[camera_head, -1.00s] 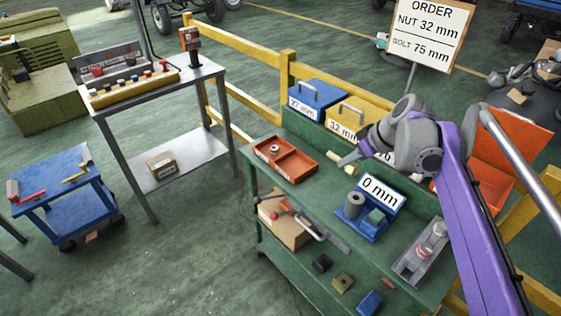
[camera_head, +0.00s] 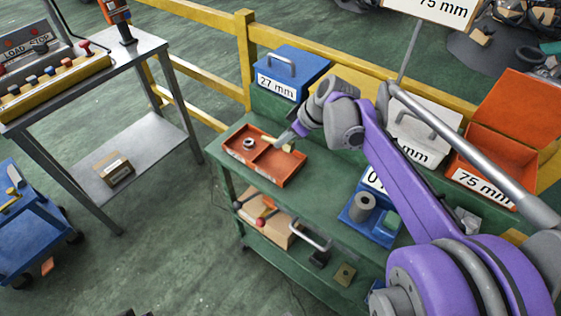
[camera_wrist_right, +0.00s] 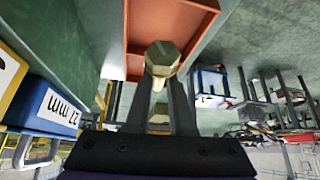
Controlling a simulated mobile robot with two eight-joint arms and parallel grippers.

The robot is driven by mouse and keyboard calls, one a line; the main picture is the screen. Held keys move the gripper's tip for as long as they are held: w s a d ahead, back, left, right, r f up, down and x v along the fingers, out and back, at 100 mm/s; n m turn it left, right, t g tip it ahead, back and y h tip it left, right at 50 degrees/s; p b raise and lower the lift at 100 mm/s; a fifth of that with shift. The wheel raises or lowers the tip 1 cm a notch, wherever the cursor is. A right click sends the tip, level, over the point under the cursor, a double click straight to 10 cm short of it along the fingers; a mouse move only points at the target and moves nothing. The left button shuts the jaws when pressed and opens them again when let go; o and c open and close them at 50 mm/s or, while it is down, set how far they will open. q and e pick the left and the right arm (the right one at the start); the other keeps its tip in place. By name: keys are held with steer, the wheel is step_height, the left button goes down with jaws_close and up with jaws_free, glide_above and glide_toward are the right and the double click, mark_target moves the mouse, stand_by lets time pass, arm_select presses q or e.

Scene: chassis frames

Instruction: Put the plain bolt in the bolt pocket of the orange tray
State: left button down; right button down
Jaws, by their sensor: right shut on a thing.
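The orange tray (camera_head: 291,178) lies on the green bench, split by a divider into two compartments. A grey nut (camera_head: 249,144) sits in its left compartment; the right compartment looks empty. My right gripper (camera_head: 291,136) is shut on the brass-coloured bolt (camera_head: 271,140), at the tray's back edge by the right compartment. In the right wrist view, the bolt's hexagonal head (camera_wrist_right: 163,54) sticks out past the fingertips, with the tray (camera_wrist_right: 127,42) behind it. The bolt's height above the tray is hard to tell. My left gripper is not in view.
A blue 27 mm box (camera_head: 290,72) stands behind the tray. A blue fixture with a grey cylinder (camera_head: 362,207) stands right of it. An open orange 75 mm box (camera_head: 500,140) is at the right. The bench between tray and fixture is clear.

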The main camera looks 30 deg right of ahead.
mark_target(284, 149)
step_height(284, 149, down, 4)
steer(key=shift+s+r, duration=0.1)
steer(key=shift+s, duration=0.05)
steer(key=shift+f+b, duration=0.45)
steer(key=shift+f, duration=1.6)
steer(key=c, duration=0.9)
jaws_free()
steer(key=shift+o, duration=0.2)
steer(key=p+v, duration=0.2)
steer(key=v, duration=1)
steer(key=s+a+f+m+h, duration=0.3)
steer(key=s+a+f+m, duration=0.3)
steer(key=s+a+f, duration=0.6)
steer(key=s+a, duration=0.3)
steer(key=shift+s+g, duration=0.3)
steer(key=shift+s, duration=0.05)
